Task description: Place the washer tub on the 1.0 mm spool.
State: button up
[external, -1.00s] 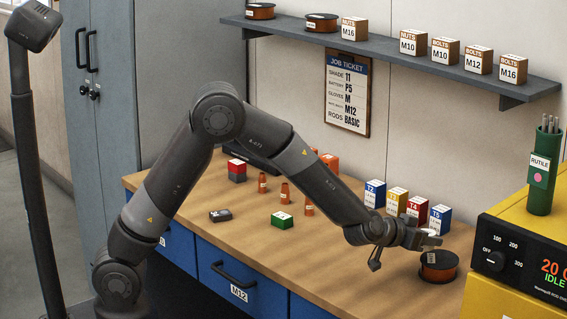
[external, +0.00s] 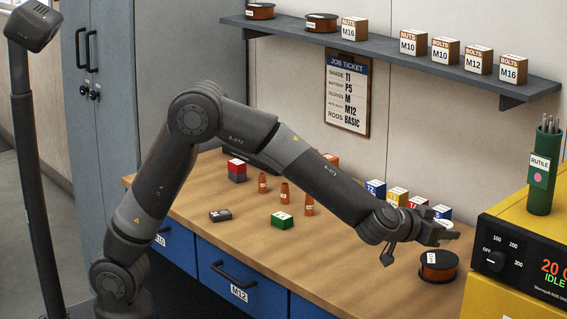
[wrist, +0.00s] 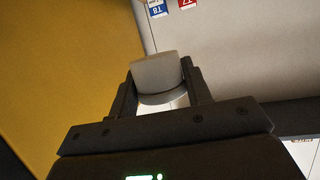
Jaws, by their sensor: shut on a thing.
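The pale grey washer tub (wrist: 158,75) is between the two fingers of my gripper (wrist: 160,90) in the wrist view. The gripper is shut on it, and the fingers hide its sides. In the external view my gripper (external: 450,236) is in the air above the dark spool (external: 438,273) with copper-coloured winding, which sits on the bench near the yellow machine. The spool has a white label too small to read. The tub is mostly hidden by the gripper in the external view. I cannot make out the spool in the wrist view.
The yellow welding machine (external: 520,240) stands just right of the spool. Coloured boxes, including a yellow one (external: 397,196), stand behind my wrist. A green block (external: 282,220) and copper-coloured pieces (external: 285,193) are farther left. A shelf (external: 400,60) with boxes and spools runs above.

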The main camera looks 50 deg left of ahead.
send_over(440, 258)
jog(key=f, duration=0.6)
jog(key=shift+s+f, duration=0.2)
jog(key=shift+f, duration=0.05)
jog(key=shift+w+f, duration=0.1)
jog(key=shift+f, duration=1.95)
jog(key=shift+f, duration=0.15)
jog(key=o, duration=1)
jog(key=shift+o, duration=0.2)
